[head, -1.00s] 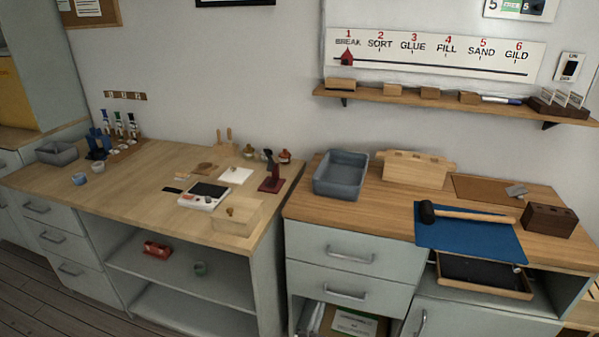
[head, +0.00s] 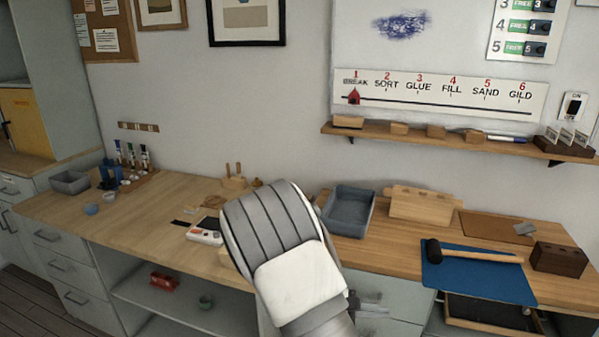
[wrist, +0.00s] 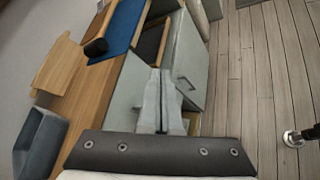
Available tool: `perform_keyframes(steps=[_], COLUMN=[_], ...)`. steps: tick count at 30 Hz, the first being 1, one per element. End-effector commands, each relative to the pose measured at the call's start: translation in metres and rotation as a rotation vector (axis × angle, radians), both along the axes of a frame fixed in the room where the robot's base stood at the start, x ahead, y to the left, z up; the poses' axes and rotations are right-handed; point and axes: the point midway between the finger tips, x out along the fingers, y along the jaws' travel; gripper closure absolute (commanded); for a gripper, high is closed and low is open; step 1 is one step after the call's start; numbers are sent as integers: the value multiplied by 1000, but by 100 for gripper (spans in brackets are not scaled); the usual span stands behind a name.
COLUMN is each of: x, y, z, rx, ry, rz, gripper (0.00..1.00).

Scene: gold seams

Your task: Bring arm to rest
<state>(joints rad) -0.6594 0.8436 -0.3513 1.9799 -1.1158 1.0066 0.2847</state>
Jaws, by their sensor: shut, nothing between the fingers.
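My gripper (wrist: 163,100) shows in the wrist view, its two fingers shut together with nothing between them. It hangs in front of the cabinet fronts, apart from the bench top. In the head view my arm's grey and white links rise at the centre front and cover part of the left bench and the gap between the benches.
The right bench bears a grey bin (head: 349,210), a wooden rack (head: 420,204), a blue mat (head: 470,277), a mallet (head: 434,250) and a dark block (head: 559,259). Below, a drawer (head: 490,312) stands open.

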Motion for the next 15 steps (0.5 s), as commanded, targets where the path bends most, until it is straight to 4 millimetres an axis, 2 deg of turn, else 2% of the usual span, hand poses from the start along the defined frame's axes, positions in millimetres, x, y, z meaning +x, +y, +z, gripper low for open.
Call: perform_keyframes(steps=[1,3,15], x=[-7,-17,-80], y=[-4,-7,-11], z=[16,32,117], rx=[56,126,522], ry=[-21,-45,-199], rz=[-49,-111,-407], gripper=[100,100,100])
